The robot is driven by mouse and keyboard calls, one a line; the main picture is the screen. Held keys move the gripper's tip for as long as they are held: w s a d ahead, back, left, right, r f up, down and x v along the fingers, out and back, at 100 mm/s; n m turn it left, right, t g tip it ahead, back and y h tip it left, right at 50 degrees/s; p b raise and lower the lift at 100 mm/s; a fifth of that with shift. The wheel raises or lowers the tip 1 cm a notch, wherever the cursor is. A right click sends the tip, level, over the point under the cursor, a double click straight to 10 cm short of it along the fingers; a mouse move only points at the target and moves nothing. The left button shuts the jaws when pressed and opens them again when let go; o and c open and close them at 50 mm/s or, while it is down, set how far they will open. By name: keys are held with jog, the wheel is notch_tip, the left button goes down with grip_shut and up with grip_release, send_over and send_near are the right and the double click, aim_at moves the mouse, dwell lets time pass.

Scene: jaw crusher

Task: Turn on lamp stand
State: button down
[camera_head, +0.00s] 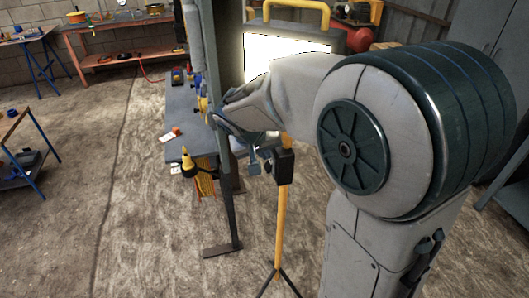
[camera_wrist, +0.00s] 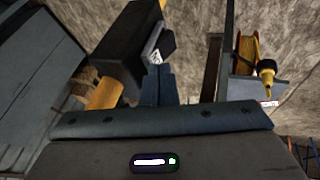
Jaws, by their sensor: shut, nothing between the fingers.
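The lamp stand has a yellow pole (camera_head: 278,225) on dark tripod legs. Its lamp panel (camera_head: 285,52) glows bright white under a yellow handle, partly hidden by my arm. A black box (camera_head: 284,164) is fixed to the pole. In the wrist view, the box (camera_wrist: 122,42) shows a dark switch-like part (camera_wrist: 160,38) with a small white label on its side. My gripper (camera_wrist: 158,72) is shut and empty, its fingertips right by that part; I cannot tell whether they touch. In the head view, my gripper (camera_head: 258,168) is just left of the box.
A grey workbench (camera_head: 178,110) with tools stands behind and left of my gripper. A dark upright post (camera_head: 230,205) stands close left of the pole. A yellow-black tool (camera_head: 187,163) is near it. Open concrete floor (camera_head: 130,230) lies to the left.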

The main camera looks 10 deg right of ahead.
jog(key=w+b+v, duration=0.1)
jog(key=v, duration=1.1)
jog(key=shift+s+a+r, duration=0.15)
jog(key=shift+a+r, duration=0.25)
jog(key=s+d+f+y, duration=0.2)
jog(key=s+f, duration=0.3)
jog(key=s, duration=0.3)
jog(key=s+d+f+g+y, duration=0.1)
jog(key=s+d+f+y, duration=0.1)
jog(key=s+d+f, duration=0.2)
jog(key=s+f, duration=0.2)
jog(key=s, duration=0.2)
jog(key=shift+s+n+g, duration=0.2)
jog(key=shift+n+g, duration=0.1)
jog(key=shift+d+f, duration=0.1)
jog(key=shift+f, duration=0.05)
